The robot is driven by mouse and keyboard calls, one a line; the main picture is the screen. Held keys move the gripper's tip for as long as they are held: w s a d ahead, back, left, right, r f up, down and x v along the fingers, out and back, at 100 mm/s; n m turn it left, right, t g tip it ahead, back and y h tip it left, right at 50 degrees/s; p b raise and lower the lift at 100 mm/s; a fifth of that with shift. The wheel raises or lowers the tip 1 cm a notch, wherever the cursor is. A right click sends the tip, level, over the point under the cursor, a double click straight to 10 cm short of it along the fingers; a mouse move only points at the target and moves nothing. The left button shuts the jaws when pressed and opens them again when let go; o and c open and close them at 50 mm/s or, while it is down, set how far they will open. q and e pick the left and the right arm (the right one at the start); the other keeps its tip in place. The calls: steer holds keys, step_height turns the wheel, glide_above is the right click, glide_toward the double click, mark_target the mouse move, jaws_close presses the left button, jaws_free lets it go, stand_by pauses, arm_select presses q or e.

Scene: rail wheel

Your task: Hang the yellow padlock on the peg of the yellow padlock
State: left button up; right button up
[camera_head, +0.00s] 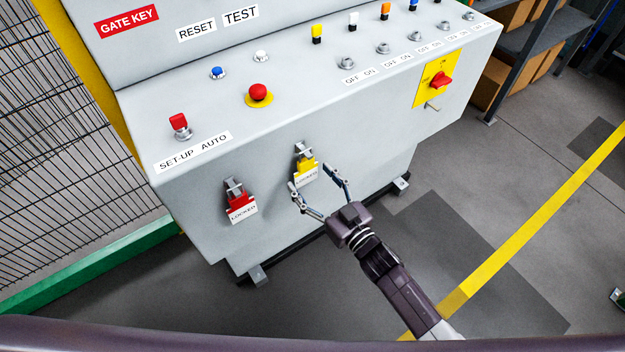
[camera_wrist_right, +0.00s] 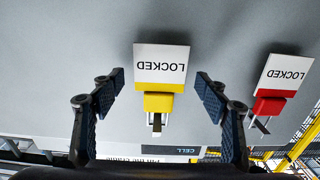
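The yellow padlock (camera_head: 307,165) hangs by its shackle on a metal peg (camera_head: 299,149) on the cabinet's front face, with a white LOCKED tag below its body. It also shows upside down in the right wrist view (camera_wrist_right: 160,88), between the fingers. My right gripper (camera_head: 320,179) is open in front of and just below the yellow padlock, with its fingers spread to either side of the tag. The fingers appear apart from the padlock in the right wrist view (camera_wrist_right: 162,86). My left gripper is not in view.
A red padlock (camera_head: 240,200) with a LOCKED tag hangs on its own peg to the left. The grey cabinet (camera_head: 400,140) carries buttons, key switches and a red rotary switch (camera_head: 440,80). A mesh fence (camera_head: 70,150) stands left.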

steer(key=v, duration=1.2)
steer(key=s+d+f+m+g+h, duration=0.1)
steer(key=s+d+f+g+h, duration=0.2)
steer(key=f, duration=0.6)
steer(key=s+d+f+m+h, duration=0.15)
steer(key=d+f, duration=0.35)
steer(key=f, duration=0.5)
steer(key=s+d+f+m+g+h, duration=0.1)
steer(key=s+d+f+g+h, duration=0.2)
steer(key=f, duration=0.6)
steer(key=s+d+f+g+h, duration=0.1)
steer(key=s+d+f+g, duration=0.1)
steer(key=s+f, duration=0.4)
steer(key=s+d+f+m+g+h, duration=0.1)
steer(key=s+f, duration=0.4)
steer(key=s, duration=0.9)
steer(key=s+d+f+g+h, duration=0.1)
steer(key=s+d+f+g, duration=0.3)
steer(key=s, duration=0.6)
step_height(320, 180, down, 3)
steer(key=shift+r+g, duration=0.15)
steer(key=shift+g, duration=0.15)
